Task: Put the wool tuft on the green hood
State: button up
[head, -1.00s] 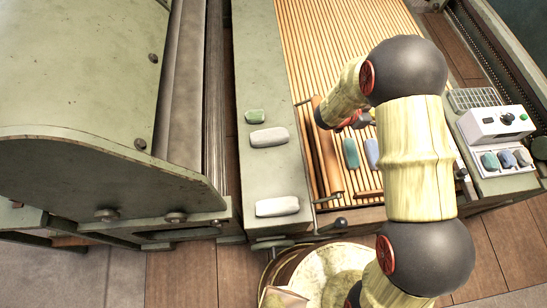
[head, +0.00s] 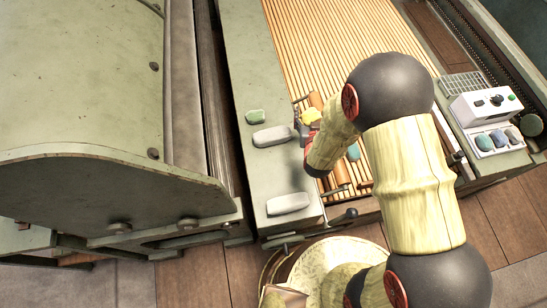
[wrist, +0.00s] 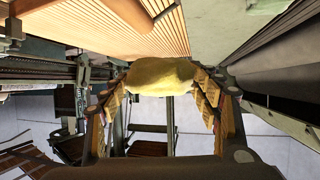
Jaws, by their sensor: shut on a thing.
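The wool tuft (head: 311,116) is a yellow lump. My gripper (head: 305,128) is shut on it, near the right edge of a narrow green ledge and the slatted apron. In the wrist view the yellow tuft (wrist: 160,76) sits between the fingertips, spanning the gap. The green hood (head: 75,85) is the large worn metal cover at the left of the head view, with a curved near end. Its visible top is bare. The held tuft is well to the right of it.
A green lump (head: 255,116) and two pale grey lumps, one farther (head: 272,136) and one nearer (head: 288,203), lie on the green ledge (head: 250,75). Dark rollers separate ledge and hood. A white control box (head: 485,104) stands right, with lumps before it.

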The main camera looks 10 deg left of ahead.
aim_at(304, 121)
jog(key=shift+s+a+f+n+y, duration=0.25)
jog(key=shift+s+a+y, duration=0.15)
jog(key=shift+a, duration=0.25)
jog(key=shift+s+a+f+n+y, duration=0.15)
jog(key=shift+s+a+n+y, duration=0.15)
jog(key=shift+a, duration=0.3)
jog(key=shift+s+a+f, duration=0.1)
jog(key=shift+a+f, duration=0.05)
jog(key=shift+a, duration=0.25)
jog(key=w+a+f+b, duration=0.1)
jog(key=w+a+f, duration=0.1)
jog(key=w+f, duration=0.1)
jog(key=w+a+f+b, duration=0.1)
jog(key=w+a+f, duration=0.2)
jog(key=w, duration=0.1)
jog(key=w+a+f+b, duration=0.2)
jog(key=w+f, duration=0.1)
jog(key=shift+w+a, duration=0.2)
jog(key=shift+w, duration=0.2)
jog(key=shift+w+a+f, duration=0.15)
jog(key=shift+w+f, duration=0.05)
jog(key=shift+f, duration=0.2)
jog(key=shift+f+b, duration=0.8)
jog(key=shift+f, duration=0.75)
jog(key=shift+f, duration=0.15)
jog(key=o, duration=0.8)
jog(key=shift+o, duration=0.5)
